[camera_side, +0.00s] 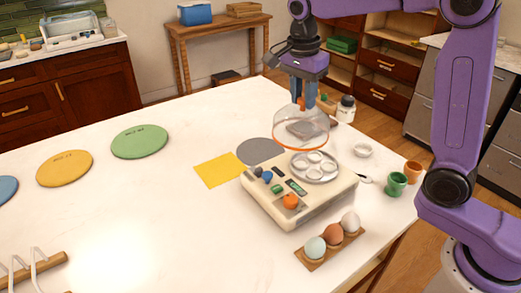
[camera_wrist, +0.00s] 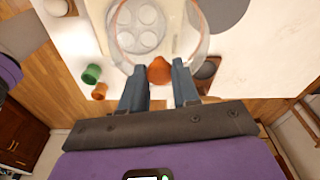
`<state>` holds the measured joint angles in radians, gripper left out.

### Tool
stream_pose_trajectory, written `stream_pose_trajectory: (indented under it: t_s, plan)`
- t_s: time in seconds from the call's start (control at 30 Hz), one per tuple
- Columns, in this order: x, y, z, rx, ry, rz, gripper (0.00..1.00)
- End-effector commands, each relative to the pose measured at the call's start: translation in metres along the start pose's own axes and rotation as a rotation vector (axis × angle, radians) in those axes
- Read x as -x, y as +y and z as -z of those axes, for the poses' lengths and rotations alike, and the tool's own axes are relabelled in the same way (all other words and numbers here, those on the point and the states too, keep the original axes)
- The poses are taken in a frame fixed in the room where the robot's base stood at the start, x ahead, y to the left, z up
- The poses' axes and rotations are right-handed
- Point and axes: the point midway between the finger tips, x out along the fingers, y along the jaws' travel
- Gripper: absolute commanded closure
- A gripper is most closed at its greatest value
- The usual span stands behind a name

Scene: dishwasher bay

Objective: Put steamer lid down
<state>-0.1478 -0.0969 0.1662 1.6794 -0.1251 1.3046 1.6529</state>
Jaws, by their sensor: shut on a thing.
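The steamer lid (camera_side: 301,135) is a clear dome with an orange rim and an orange knob (camera_wrist: 159,70). My gripper (camera_side: 303,99) is shut on the knob and holds the lid in the air, rim down and roughly level. The cream steamer base (camera_side: 300,205) stands on the table with a round metal tray (camera_side: 315,168) of shallow cups on top. In the side view the lid appears above and slightly left of the tray. In the wrist view the tray's cups (camera_wrist: 148,15) show through the clear lid (camera_wrist: 203,42).
A grey round mat (camera_side: 259,151) and yellow square mat (camera_side: 219,170) lie left of the base. An egg holder (camera_side: 315,265) with 3 eggs is in front. A green cup (camera_side: 397,184), an orange cup (camera_side: 413,171) and a white bowl (camera_side: 362,150) stand right.

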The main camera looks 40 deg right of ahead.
Motion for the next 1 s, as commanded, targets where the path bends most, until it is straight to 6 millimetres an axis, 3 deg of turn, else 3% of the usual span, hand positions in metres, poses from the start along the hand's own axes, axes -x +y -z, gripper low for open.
stream_pose_trajectory:
  t_s: [0.17, 0.63, 0.8, 1.0]
  plan:
    - [-0.009, -0.018, 0.000, 0.000, 0.000, -0.001, 1.00]
    - [-0.044, -0.095, -0.002, 0.000, 0.000, 0.000, 1.00]
    - [-0.072, -0.117, -0.005, 0.000, 0.000, -0.002, 1.00]
    - [-0.091, -0.134, -0.007, 0.000, 0.000, 0.000, 1.00]
